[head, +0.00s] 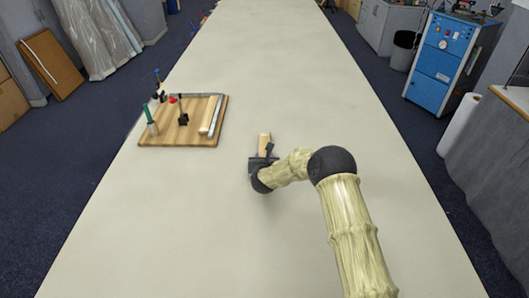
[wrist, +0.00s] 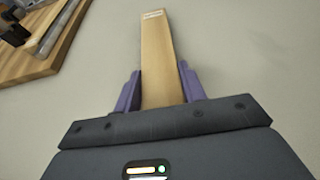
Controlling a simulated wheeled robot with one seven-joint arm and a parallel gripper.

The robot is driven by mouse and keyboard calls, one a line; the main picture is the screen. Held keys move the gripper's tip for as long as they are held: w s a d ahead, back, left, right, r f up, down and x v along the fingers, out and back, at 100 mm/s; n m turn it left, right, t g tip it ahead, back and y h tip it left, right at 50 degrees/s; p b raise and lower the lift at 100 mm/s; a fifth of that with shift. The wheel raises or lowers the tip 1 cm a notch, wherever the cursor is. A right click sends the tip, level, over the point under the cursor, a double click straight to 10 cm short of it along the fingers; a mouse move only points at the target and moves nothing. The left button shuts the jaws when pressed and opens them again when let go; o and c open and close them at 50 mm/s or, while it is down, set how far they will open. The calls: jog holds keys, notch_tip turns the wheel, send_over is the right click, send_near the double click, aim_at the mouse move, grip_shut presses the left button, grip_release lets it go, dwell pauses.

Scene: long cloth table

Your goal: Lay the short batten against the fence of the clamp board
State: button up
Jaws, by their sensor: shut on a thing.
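The short batten (head: 264,143) is a pale wooden strip with a small light marking near its far end. My gripper (head: 262,162) is shut on it, and the batten points away from me. In the wrist view the batten (wrist: 162,50) runs between the two purple fingers of my gripper (wrist: 162,85). I cannot tell whether it touches the table. The clamp board (head: 165,137) is a brown wooden board to the left of my gripper. A grey metal fence (head: 219,110) runs along its right side, with a pale strip (head: 207,127) lying beside it.
Clamps stand on the board: a green-handled one (head: 149,118) at the left and a dark upright one (head: 182,113) near the middle. The cloth table (head: 270,60) is clear between board and gripper and beyond. The board's corner (wrist: 40,62) shows at the wrist view's upper left.

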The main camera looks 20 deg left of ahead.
jog(key=shift+r, duration=0.15)
notch_tip(320, 180, up, 10)
jog(key=b, duration=0.2)
dwell(0.8)
notch_tip(320, 180, up, 9)
jog(key=p, duration=0.9)
jog(key=shift+r+p, duration=0.2)
jog(key=shift+p, duration=0.15)
jog(key=shift+r, duration=0.2)
